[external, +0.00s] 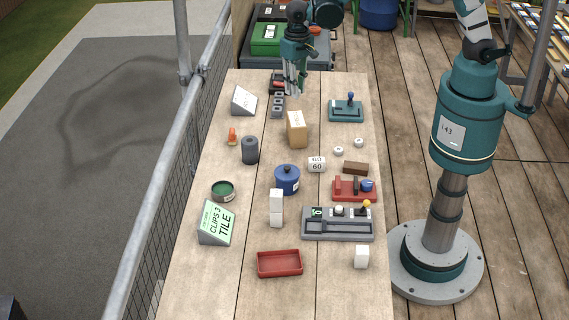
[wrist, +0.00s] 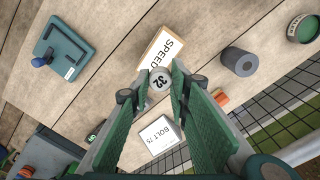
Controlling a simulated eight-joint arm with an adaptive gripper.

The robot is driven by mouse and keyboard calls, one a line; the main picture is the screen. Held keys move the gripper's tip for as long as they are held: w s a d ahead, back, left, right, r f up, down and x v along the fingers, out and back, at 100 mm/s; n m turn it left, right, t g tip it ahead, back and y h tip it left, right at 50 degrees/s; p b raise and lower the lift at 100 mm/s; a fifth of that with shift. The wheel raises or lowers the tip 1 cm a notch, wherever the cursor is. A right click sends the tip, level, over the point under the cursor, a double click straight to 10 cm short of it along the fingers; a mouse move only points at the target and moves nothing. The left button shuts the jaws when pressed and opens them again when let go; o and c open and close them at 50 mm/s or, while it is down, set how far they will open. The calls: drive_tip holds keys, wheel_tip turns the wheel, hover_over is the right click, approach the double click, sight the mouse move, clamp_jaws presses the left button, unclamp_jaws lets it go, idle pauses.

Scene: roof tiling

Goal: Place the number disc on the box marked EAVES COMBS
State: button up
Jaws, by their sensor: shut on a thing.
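My gripper (wrist: 160,80) is shut on a pale round disc (wrist: 160,81) marked 32, held between its fingertips in the wrist view. In the external view my gripper (external: 294,92) hangs over the far end of the bench; the disc cannot be made out there. A tan box (external: 297,130) stands just nearer than the gripper. In the wrist view this box (wrist: 148,56) has a white top label reading SPEED, partly cut off by the fingers. I cannot read EAVES COMBS on any box.
A white sloped sign (external: 243,100), a dark compartment strip (external: 278,104) and a teal fixture (external: 346,110) flank the gripper. A grey cylinder (external: 250,150), blue pot (external: 287,179) and small white pieces (external: 338,151) stand nearer.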

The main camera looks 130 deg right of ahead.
drive_tip(key=shift+s+a, duration=0.1)
drive_tip(key=shift+s, duration=0.05)
drive_tip(key=shift+f, duration=0.1)
hover_over(296, 122)
drive_tip(key=shift+f, duration=2.8)
drive_tip(key=shift+f, duration=0.1)
drive_tip(key=shift+f+p, duration=0.3)
drive_tip(key=shift+f, duration=1.7)
drive_tip(key=shift+f, duration=0.15)
drive_tip(key=o, duration=0.7)
